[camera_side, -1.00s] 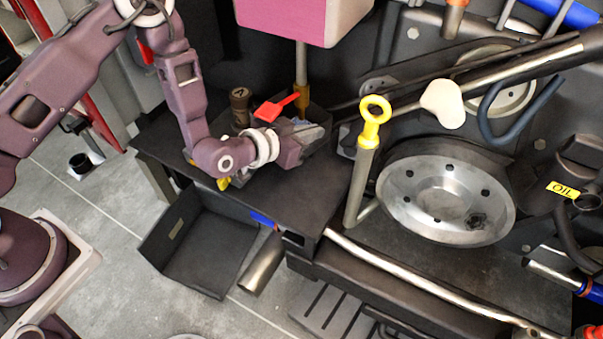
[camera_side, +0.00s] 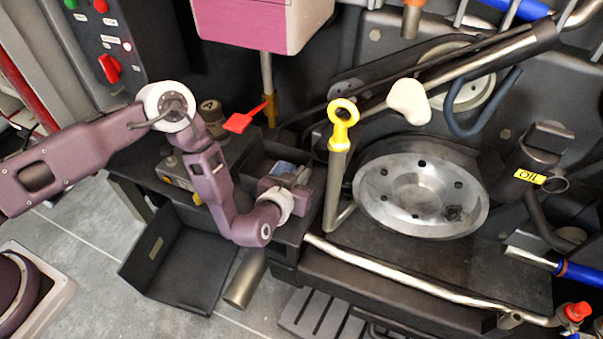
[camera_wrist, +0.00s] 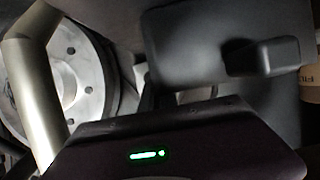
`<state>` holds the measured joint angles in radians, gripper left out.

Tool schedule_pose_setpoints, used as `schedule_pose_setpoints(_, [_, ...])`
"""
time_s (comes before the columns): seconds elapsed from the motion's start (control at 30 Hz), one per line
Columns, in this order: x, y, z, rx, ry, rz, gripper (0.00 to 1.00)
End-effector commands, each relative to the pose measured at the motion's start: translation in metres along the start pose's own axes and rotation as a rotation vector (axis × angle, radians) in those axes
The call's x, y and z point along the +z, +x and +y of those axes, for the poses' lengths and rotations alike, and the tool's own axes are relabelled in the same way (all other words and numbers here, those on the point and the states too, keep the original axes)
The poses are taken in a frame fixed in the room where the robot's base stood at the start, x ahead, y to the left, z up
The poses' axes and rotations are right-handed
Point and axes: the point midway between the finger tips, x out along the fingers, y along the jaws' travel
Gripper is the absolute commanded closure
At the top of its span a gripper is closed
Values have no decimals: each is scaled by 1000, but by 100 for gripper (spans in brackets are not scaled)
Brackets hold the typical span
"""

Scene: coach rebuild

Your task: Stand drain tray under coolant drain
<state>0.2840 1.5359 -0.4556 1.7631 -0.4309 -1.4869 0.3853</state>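A black, shallow tray (camera_side: 185,268) with a tan label on its inner wall lies on the floor below the dark bench; I take it as the drain tray. A short metal pipe (camera_side: 245,282) slopes down just right of it and may be the coolant drain. Its lower end appears beside the tray's right edge, not over its middle; the height gap is unclear. My arm hides the pipe's upper part. My gripper (camera_side: 298,182) is above the bench, left of the upright tube and away from the tray.
A tube with a yellow ring handle (camera_side: 342,125) stands right of my gripper. A large metal disc (camera_side: 372,185) is beyond it. A red tag (camera_side: 240,122) and a brown-capped container (camera_side: 211,112) are behind my arm. A silver pipe (camera_side: 420,280) runs along the front.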

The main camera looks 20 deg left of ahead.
Motion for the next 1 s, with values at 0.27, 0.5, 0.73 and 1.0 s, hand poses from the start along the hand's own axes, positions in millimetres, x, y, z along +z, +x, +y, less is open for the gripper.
schedule_pose_setpoints(0.27, [2, 1, 0, 0, 0, 0, 93])
schedule_pose_setpoints(0.5, [2, 1, 0, 0, 0, 0, 75])
schedule_pose_setpoints(0.73, [-1, -2, 0, 1, 0, -1, 75])
schedule_pose_setpoints(1.0, [0, -54, 1, 4, 4, -3, 75])
